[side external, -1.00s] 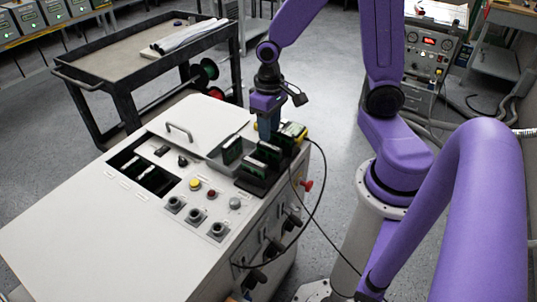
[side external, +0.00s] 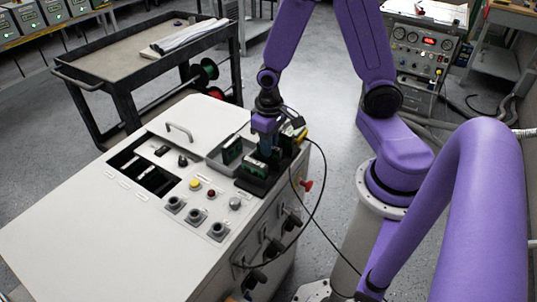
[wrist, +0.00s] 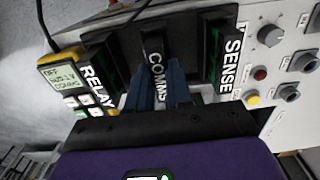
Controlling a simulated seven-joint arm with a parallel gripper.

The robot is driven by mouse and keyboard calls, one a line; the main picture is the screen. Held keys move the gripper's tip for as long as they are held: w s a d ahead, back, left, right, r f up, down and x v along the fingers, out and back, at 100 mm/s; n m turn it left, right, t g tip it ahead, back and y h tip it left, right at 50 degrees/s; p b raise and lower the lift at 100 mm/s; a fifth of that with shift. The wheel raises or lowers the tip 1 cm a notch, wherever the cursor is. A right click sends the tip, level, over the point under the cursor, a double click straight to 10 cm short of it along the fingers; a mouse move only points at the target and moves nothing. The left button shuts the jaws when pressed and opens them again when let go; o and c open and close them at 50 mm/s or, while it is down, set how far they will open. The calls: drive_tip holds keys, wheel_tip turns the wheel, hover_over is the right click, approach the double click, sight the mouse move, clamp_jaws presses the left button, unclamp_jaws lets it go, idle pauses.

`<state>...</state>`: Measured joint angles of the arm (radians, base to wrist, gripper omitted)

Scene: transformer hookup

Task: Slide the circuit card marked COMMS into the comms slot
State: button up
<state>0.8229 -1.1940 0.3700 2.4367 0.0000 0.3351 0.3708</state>
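The COMMS card (wrist: 154,52) stands upright in a dark rack between the RELAY card (wrist: 98,75) and the SENSE card (wrist: 226,65). My gripper (wrist: 160,85) is over the COMMS card, its two blue fingers on either side of the label. Whether they press on the card cannot be told. In the side external view my gripper (side external: 264,148) is low over the rack (side external: 252,184) and hides most of the COMMS card. A dark open slot bay (side external: 150,174) lies in the cabinet top to the left; its slot labels are too small to read.
A yellow meter (wrist: 62,78) lies beside the RELAY card. Knobs and buttons (side external: 196,214) line the front of the top. A black cable loops down the cabinet's right side.

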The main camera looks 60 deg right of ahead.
clamp_jaws()
drive_tip(key=shift+r, duration=2.5)
drive_tip(key=shift+r, duration=0.1)
drive_tip(key=shift+r, duration=0.2)
wheel_tip(320, 180, up, 5)
drive_tip(key=w+a+n, duration=1.8)
drive_tip(key=w+a, duration=0.2)
drive_tip(key=w, duration=0.3)
wheel_tip(320, 180, down, 10)
drive_tip(key=shift+s+d+r, duration=0.15)
drive_tip(key=shift+s+r, duration=0.1)
